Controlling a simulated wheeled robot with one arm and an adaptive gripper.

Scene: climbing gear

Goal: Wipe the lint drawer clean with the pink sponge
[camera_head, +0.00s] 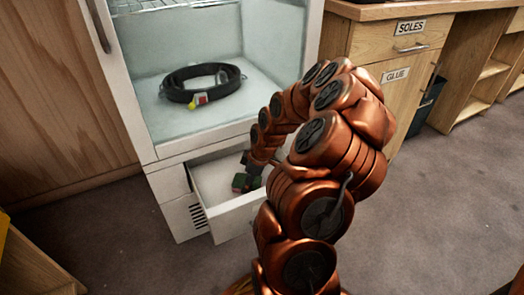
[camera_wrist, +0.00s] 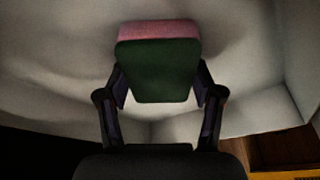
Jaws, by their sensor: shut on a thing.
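The lint drawer (camera_head: 211,178) is a white drawer pulled open at the bottom of the white cabinet. Its pale inside (camera_wrist: 60,75) fills much of the wrist view, with faint greyish shading on the surface. My gripper (camera_wrist: 158,92) is shut on the sponge (camera_wrist: 158,30), which shows a pink layer and a dark green layer. My arm hides the drawer's right part.
Above the drawer, the cabinet's glass-fronted chamber (camera_head: 185,115) holds a coiled black strap (camera_head: 190,98) with a small yellow and red piece. A wooden counter unit (camera_head: 390,45) with drawers labelled SOLES and GLUE stands at right. Grey floor (camera_head: 450,200) is clear at right.

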